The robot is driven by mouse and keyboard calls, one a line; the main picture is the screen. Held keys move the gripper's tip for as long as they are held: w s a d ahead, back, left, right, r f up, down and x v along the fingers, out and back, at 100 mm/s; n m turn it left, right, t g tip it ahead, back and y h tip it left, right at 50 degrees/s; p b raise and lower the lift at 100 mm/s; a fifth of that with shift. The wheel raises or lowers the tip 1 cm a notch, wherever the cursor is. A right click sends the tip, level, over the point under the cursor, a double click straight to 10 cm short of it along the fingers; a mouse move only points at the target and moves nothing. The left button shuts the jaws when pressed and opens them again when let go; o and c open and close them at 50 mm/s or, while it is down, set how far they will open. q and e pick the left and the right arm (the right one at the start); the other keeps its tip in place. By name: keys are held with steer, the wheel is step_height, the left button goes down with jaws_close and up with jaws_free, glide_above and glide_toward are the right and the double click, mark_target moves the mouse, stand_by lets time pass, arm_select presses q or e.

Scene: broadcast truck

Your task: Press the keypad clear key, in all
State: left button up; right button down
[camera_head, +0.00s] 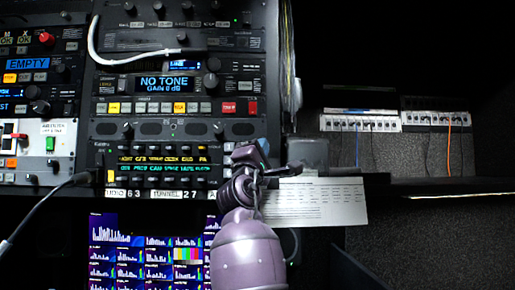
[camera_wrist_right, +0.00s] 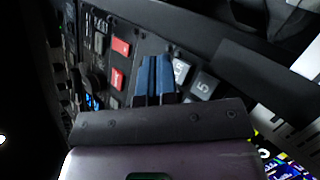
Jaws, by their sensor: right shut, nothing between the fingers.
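My right gripper (camera_head: 252,158) comes up from the bottom of the head view, in front of the right end of the lower rack panels. In the right wrist view its two blue-tipped fingers (camera_wrist_right: 157,78) are together and empty. They point at a dark panel and cover part of it. Most of the keypad is hidden behind the fingers and the gripper body. I cannot tell which key is clear, or whether the fingertips touch a key. My left gripper is not in view.
Rack units with a NO TONE display (camera_head: 168,83) fill the left side. Red keys (camera_wrist_right: 121,47) sit left of the fingers in the wrist view. A white printed sheet (camera_head: 320,202) hangs below the shelf edge. Monitor screens (camera_head: 145,250) are below. Patch panels (camera_head: 360,122) stand right.

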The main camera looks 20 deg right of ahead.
stand_by(0.7)
steer(key=shift+w, duration=0.1)
steer(key=shift+w+d, duration=0.15)
steer(key=shift+w, duration=0.2)
steer(key=shift+w+b, duration=0.3)
stand_by(0.7)
steer(key=shift+s, duration=0.1)
steer(key=shift+s+p, duration=0.55)
steer(key=shift+s, duration=0.1)
